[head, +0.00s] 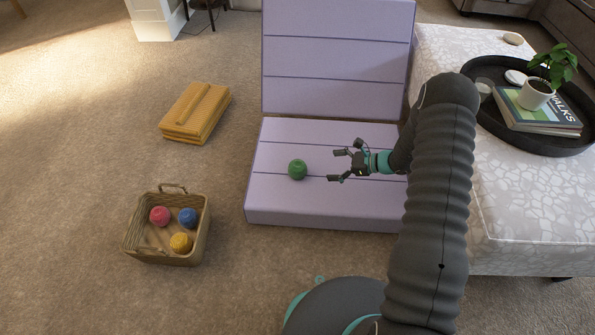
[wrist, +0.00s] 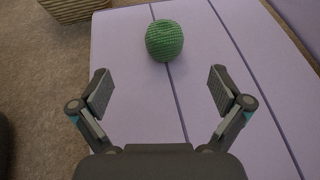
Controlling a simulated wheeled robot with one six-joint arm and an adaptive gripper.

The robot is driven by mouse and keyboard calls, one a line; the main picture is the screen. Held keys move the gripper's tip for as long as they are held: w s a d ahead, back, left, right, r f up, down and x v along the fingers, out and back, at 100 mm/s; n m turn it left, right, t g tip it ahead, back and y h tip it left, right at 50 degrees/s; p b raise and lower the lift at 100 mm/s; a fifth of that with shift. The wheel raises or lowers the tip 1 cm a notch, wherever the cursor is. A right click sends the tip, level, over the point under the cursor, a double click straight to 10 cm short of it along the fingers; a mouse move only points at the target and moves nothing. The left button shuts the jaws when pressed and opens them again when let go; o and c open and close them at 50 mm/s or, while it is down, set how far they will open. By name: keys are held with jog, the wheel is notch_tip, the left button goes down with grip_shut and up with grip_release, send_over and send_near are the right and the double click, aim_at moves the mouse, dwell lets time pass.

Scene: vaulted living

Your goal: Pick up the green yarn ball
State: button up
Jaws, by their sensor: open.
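The green yarn ball (head: 297,169) rests on the seat of a low lilac folding cushion (head: 290,212) in the head view. In the wrist view the ball (wrist: 164,40) lies ahead of my gripper, beyond the fingertips and near the middle of the gap between them. My gripper (head: 336,166) is to the right of the ball in the head view, with its fingers pointing left toward it. The fingers (wrist: 159,88) are spread wide and empty, apart from the ball.
A wicker basket (head: 202,232) with red, blue and yellow balls stands on the carpet at the left. A yellow folded item (head: 196,112) lies behind it. The cushion's upright back (head: 335,60) rises behind the seat. A patterned ottoman (head: 520,215) with a black tray stands at the right.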

aim_at(305, 167)
jog(key=shift+f, duration=0.55)
jog(key=shift+w+a+f, duration=0.15)
jog(key=shift+a+f, duration=0.1)
jog(key=x, duration=0.7)
jog(key=shift+w+a, duration=0.15)
jog(key=shift+a, duration=0.05)
jog(key=shift+b+x, duration=0.45)
jog(key=shift+x, duration=2.4)
jog(key=shift+w+d, duration=0.15)
jog(key=shift+w, duration=0.05)
jog(key=shift+c, duration=0.3)
jog(key=c, duration=1.1)
